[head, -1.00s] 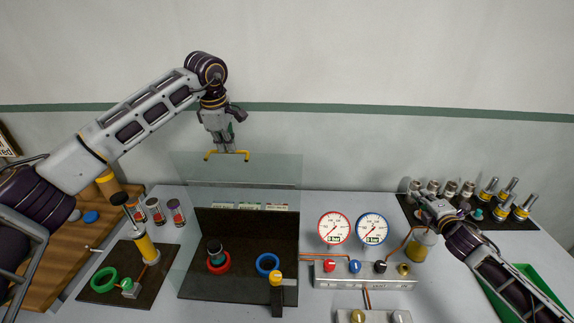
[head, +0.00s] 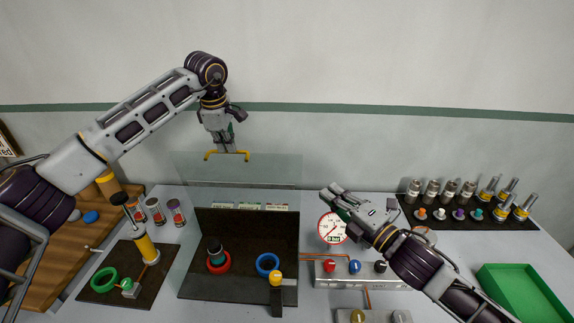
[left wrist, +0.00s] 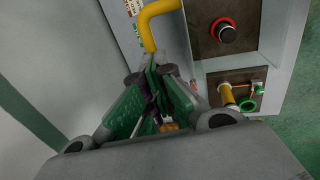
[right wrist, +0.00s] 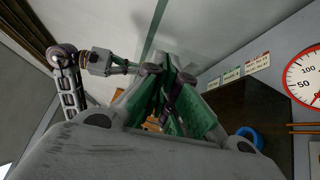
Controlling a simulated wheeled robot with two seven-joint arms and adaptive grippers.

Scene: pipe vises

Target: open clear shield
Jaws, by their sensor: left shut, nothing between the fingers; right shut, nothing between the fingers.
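The clear shield (head: 240,170) stands raised above the dark-backed vise station, with its yellow handle (head: 227,154) at the upper edge. My left gripper (head: 228,149) is shut and empty, right at the handle; in the left wrist view the yellow handle (left wrist: 150,25) lies just beyond the fingertips (left wrist: 152,62). Whether the fingers touch it, I cannot tell. My right gripper (head: 329,190) is shut and empty, in front of the gauges and to the right of the shield. Its fingertips also show in the right wrist view (right wrist: 166,62). The right gripper and forearm hide the blue gauge.
Under the shield are a red ring (head: 219,264) with a dark fitting, a blue ring (head: 268,263) and a yellow-topped post (head: 276,285). A gauge panel (head: 332,228) stands to the right. Several fittings stand on a black mat (head: 470,222) beside a green tray (head: 521,290).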

